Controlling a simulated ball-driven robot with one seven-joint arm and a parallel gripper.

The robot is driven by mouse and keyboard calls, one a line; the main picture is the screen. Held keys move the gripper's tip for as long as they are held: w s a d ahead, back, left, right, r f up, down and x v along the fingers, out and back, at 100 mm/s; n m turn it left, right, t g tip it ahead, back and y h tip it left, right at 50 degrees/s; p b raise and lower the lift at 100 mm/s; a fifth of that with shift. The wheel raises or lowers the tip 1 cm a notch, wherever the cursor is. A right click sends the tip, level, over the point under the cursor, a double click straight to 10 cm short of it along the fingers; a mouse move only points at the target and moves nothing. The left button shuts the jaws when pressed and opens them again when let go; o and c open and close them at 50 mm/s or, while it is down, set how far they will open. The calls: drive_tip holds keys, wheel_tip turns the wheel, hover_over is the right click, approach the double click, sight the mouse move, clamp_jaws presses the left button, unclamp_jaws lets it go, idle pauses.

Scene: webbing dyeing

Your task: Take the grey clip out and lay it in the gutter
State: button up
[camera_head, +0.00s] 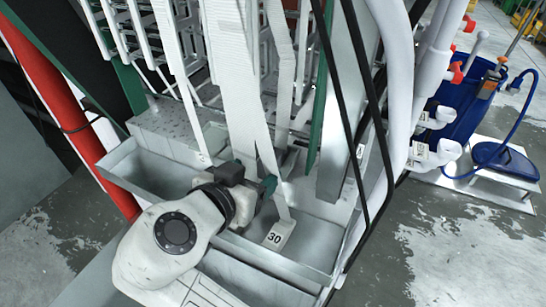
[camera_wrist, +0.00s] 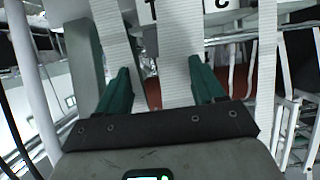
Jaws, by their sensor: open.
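My gripper (camera_head: 268,186) is in front of the hanging white webbing in the head view, above the metal gutter (camera_head: 150,183). Its two green fingers show in the wrist view (camera_wrist: 160,75), spread apart. A pale ribbed webbing strip (camera_wrist: 180,45) passes through the view between the fingers; I cannot tell whether it touches them.
A white tag marked 30 (camera_head: 278,236) hangs at a webbing end over the right trough. White rods and frames (camera_head: 130,40) stand behind. Black cables (camera_head: 375,110) and a white pipe (camera_head: 395,80) are close on the right. A blue barrel (camera_head: 463,105) stands farther right.

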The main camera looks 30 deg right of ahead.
sight(264, 167)
drive_tip(key=shift+f+p+x, duration=0.2)
drive_tip(key=shift+p+x, duration=0.7)
drive_tip(key=shift+x, duration=1.75)
drive_tip(key=shift+a, duration=0.1)
drive_tip(key=c, duration=1.1)
